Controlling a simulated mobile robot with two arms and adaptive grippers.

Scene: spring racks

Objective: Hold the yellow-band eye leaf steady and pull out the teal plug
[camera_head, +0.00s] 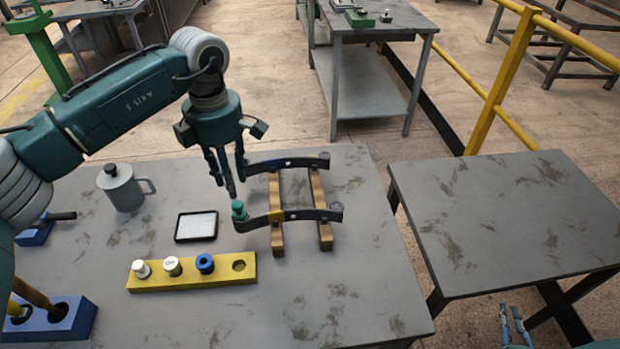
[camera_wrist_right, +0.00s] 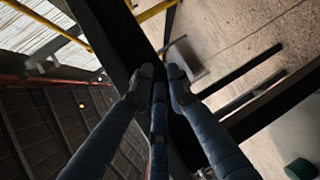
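The yellow-band eye leaf (camera_head: 308,214) is a dark curved spring bar with a yellow band. It lies across two wooden bars in the head view. The teal plug (camera_head: 239,207) stands upright at its left eye. My left gripper (camera_head: 230,188) points down just above the plug, its fingers spread; whether a fingertip touches the plug I cannot tell. My right gripper (camera_head: 513,327) is at the lower right, by the side table and away from the leaf. In the right wrist view its fingertips (camera_wrist_right: 160,75) are apart with nothing between them.
A second leaf with a blue band (camera_head: 295,162) lies behind. A yellow block (camera_head: 190,282) holds two white plugs and a blue one; its right hole is empty. A black-framed tray (camera_head: 196,226), grey mug (camera_head: 122,188) and blue block (camera_head: 70,322) stand left. The side table (camera_head: 500,220) is bare.

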